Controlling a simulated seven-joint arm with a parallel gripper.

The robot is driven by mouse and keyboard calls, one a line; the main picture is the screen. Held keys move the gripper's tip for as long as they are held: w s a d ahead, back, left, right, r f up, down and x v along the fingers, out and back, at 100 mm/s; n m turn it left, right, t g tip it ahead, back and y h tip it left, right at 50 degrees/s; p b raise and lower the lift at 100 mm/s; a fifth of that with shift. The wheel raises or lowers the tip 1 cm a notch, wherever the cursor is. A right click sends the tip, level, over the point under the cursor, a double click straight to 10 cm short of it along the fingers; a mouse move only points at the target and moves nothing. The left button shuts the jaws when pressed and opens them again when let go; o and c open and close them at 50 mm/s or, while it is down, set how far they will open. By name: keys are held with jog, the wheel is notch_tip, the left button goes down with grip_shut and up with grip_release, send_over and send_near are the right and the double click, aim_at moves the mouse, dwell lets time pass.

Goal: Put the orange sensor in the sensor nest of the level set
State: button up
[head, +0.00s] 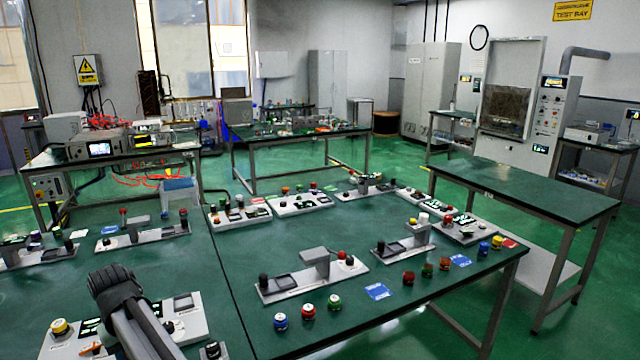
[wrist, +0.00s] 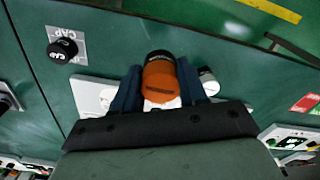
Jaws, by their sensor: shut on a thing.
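The orange sensor (wrist: 160,80), an orange cylinder with a black end, is in the wrist view. My gripper (wrist: 159,92) is shut on it, with a dark blue finger on each side. A white plate (wrist: 95,91) shows partly behind the fingers, and a small white-topped cylinder (wrist: 207,80) stands just right of the sensor. In the head view my dark arm end is at the lower left, and the sensor cannot be made out there. I cannot tell which board is the level set, and its sensor nest is not identifiable.
A black cap (wrist: 62,48) sits by a CAP label in the wrist view. In the head view, boards with raised blocks stand on the green tables, including a grey one (head: 312,276). Several coloured knobs (head: 308,312) line the front right edge. Bare table lies between boards.

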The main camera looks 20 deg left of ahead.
jog(key=w+d+f+m, duration=0.1)
jog(key=w+d+m, duration=0.1)
jog(key=w+d, duration=0.8)
jog(key=w+d+f+m, duration=0.2)
jog(key=w+d, duration=0.3)
jog(key=d, duration=0.9)
jog(key=w+d+m, duration=0.3)
jog(key=w+d, duration=0.2)
jog(key=d, duration=1.1)
jog(key=w+d+f+m, duration=0.1)
jog(key=w+d+m, duration=0.2)
jog(key=d, duration=1.4)
jog(key=w+d+m, duration=0.3)
jog(key=w+d, duration=0.4)
jog(key=d, duration=1)
jog(key=shift+w+f+m, duration=0.25)
jog(key=shift+w+m, duration=0.1)
jog(key=shift+m, duration=0.05)
jog(key=shift+a, duration=0.1)
